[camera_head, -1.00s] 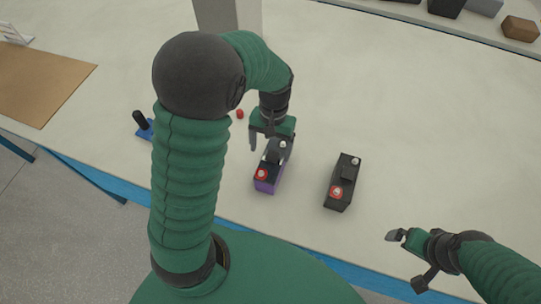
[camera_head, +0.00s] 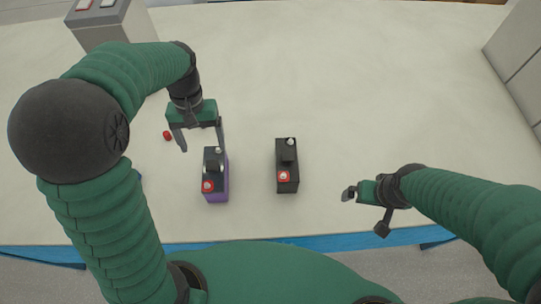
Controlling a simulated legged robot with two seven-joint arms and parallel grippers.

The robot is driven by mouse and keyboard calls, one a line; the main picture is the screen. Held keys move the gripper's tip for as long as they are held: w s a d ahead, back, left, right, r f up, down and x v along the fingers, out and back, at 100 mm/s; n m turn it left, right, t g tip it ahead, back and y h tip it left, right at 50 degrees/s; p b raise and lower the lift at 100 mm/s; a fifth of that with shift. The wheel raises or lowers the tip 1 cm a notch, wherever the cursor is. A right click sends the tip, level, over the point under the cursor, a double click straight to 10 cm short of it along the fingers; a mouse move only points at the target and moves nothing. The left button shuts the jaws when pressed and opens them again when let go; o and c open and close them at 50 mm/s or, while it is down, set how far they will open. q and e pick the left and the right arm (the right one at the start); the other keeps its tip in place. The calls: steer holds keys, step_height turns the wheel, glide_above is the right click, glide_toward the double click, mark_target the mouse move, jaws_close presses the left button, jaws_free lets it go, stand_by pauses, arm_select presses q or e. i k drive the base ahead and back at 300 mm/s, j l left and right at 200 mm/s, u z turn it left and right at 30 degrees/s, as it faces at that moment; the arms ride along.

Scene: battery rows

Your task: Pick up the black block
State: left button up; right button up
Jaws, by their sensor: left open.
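The black block (camera_head: 287,167) is a black battery-shaped box with a red cap and a pale cap on top. It stands on the table right of centre. A similar box with purple sides (camera_head: 221,184) and a black top stands to its left. My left gripper (camera_head: 203,149) is open and empty, at the far end of the purple box and left of the black block. One finger shows close to the purple box's far right corner; I cannot tell if they touch. My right gripper (camera_head: 365,211) has its fingers apart and empty, near the table's front edge, right of the black block.
The pale table (camera_head: 400,90) is clear behind and right of the black block. A small red cap (camera_head: 167,135) lies left of my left gripper. A grey box (camera_head: 112,22) stands at the back left, and a grey panel (camera_head: 515,60) at the right edge.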

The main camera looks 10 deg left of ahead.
mark_target(287, 176)
steer(key=l+u, duration=0.1)
steer(key=u, duration=0.3)
steer(key=k+l+u, duration=0.1)
steer(key=u, duration=0.25)
steer(key=l+u, duration=0.1)
steer(key=u, duration=0.3)
steer(key=k+u, duration=0.15)
steer(key=u, duration=0.2)
